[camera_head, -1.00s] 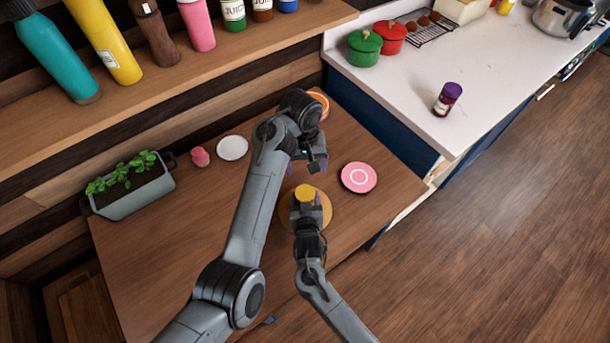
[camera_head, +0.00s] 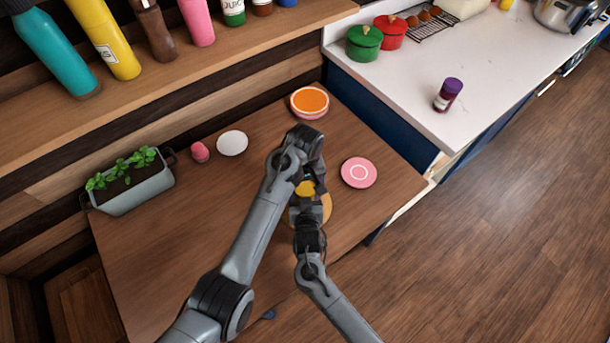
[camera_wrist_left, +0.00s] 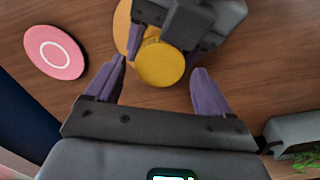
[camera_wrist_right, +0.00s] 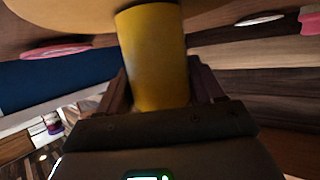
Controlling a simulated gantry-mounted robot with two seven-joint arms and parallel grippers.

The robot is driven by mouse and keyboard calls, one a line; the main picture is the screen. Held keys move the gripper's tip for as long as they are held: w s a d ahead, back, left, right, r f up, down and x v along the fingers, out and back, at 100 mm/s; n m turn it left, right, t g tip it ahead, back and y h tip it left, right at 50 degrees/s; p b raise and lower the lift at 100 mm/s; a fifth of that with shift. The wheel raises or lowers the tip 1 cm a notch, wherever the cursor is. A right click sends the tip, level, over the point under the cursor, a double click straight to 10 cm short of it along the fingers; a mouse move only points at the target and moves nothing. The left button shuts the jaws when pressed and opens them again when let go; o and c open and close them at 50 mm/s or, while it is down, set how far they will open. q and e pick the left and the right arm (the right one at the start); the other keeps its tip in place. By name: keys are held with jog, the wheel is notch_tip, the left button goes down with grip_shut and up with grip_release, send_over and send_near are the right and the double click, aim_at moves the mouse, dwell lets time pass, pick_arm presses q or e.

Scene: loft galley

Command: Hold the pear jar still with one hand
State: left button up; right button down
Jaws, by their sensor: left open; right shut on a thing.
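The pear jar is a yellow cylinder (camera_head: 305,188) on a round wooden board (camera_head: 325,210) on the table. Its round yellow top (camera_wrist_left: 160,64) shows in the left wrist view, and its side (camera_wrist_right: 155,55) fills the middle of the right wrist view. No label is visible. My right gripper (camera_wrist_right: 157,78) is shut on the jar, one finger on each side. My left gripper (camera_wrist_left: 158,68) is open just above the jar, its purple fingers on either side of the top and apart from it. In the head view, my left arm partly hides the jar.
A pink plate (camera_head: 359,173) lies right of the board. The counter (camera_head: 410,80) borders the table's right side. The table's left front is clear.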

pick_arm(q)
jog(key=shift+f, duration=0.8)
jog(key=c, duration=1.1)
jog(key=shift+n, duration=1.2)
jog(key=shift+r, duration=0.35)
jog(key=shift+r, duration=0.75)
jog(key=shift+r, duration=0.1)
